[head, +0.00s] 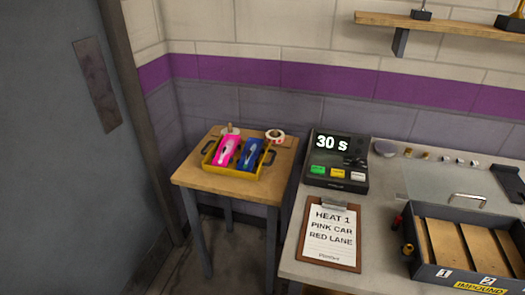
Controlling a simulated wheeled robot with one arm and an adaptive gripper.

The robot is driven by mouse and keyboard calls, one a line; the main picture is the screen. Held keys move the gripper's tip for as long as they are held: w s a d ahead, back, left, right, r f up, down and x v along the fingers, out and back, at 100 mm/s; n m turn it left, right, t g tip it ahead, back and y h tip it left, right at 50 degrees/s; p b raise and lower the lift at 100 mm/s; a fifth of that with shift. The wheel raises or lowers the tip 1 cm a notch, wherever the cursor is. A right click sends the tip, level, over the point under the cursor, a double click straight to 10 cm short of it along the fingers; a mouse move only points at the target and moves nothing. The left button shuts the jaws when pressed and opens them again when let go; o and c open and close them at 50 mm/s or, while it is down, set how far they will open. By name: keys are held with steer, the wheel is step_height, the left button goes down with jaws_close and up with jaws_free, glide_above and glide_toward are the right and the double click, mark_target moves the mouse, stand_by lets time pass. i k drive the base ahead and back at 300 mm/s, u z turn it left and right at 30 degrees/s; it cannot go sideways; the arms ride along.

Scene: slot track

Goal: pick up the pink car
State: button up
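The pink car (227,152) lies in a yellow tray (238,174) on a small wooden table (205,175) in the corner, left of the middle in the head view. A blue car (250,154) lies right beside it in the same tray. Whether the two cars touch is too small to tell. My gripper is not in view.
A grey counter (378,215) to the right holds a timer box (337,160) reading 30 s, a clipboard (331,236) and an impound box (470,273). White tape (275,135) lies behind the tray. A grey door (60,150) stands at left; floor shows before the table.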

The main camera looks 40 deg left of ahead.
mark_target(228, 147)
steer(key=u, duration=1.5)
steer(key=i, duration=0.7)
steer(key=u, duration=2.15)
